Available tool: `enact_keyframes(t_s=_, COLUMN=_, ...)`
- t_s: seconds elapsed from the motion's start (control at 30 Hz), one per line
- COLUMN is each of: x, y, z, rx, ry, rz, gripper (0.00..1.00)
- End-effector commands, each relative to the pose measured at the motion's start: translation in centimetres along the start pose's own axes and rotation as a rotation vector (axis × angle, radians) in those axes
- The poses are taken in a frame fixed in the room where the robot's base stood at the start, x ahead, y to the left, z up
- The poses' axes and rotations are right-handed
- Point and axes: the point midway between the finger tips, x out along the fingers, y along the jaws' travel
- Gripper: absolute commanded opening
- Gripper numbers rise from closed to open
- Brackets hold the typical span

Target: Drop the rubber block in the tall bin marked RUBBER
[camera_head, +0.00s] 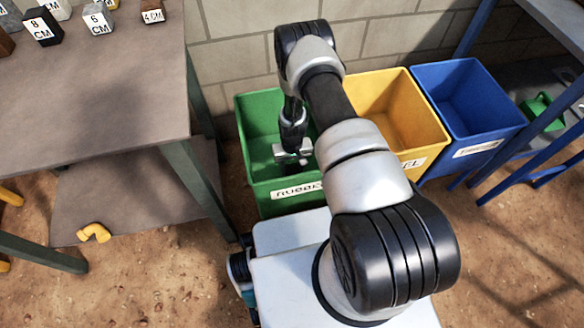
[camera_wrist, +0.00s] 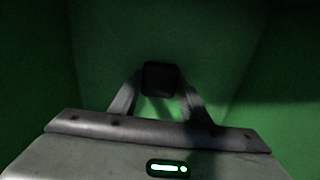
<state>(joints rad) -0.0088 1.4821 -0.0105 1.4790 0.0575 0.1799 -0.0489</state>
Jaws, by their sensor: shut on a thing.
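The tall green bin (camera_head: 262,118) stands left of two other bins, its front label partly readable as RUBBER and partly covered by my arm. My gripper (camera_head: 292,160) points down inside the green bin's mouth. In the wrist view, my gripper (camera_wrist: 160,92) is shut on a dark block, the rubber block (camera_wrist: 160,78), held between the two fingertips. Green bin walls (camera_wrist: 225,45) surround it in that view. The block is hard to make out in the head view. The bin's floor is too dark to judge how far below the block it lies.
A yellow bin (camera_head: 410,115) and a blue bin (camera_head: 470,95) stand to the right. A table (camera_head: 100,110) on the left bears several marked blocks. A blue-framed rack (camera_head: 490,150) is at right. A yellow pipe piece (camera_head: 94,233) lies low at left.

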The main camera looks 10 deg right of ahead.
Motion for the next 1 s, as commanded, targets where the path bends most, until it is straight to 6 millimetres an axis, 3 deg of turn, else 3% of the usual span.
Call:
enact_keyframes(t_s=0.1, x=0.3, y=0.0, z=0.0, rx=0.000, ry=-0.001, rz=0.000, gripper=0.18)
enact_keyframes(t_s=0.13, x=0.3, y=0.0, z=0.0, rx=0.000, ry=-0.001, rz=0.000, gripper=0.47)
enact_keyframes(t_s=0.23, x=0.3, y=0.0, z=0.0, rx=0.000, ry=0.000, rz=0.000, gripper=0.61)
enact_keyframes(t_s=0.57, x=0.0, y=0.0, z=0.0, rx=0.000, ry=0.000, rz=0.000, gripper=0.61)
enact_keyframes(t_s=0.67, x=-1.3, y=0.0, z=-0.1, rx=0.000, ry=0.000, rz=0.000, gripper=0.61)
enact_keyframes(t_s=1.0, x=-8.5, y=0.0, z=-0.1, rx=0.000, ry=0.001, rz=0.000, gripper=0.61)
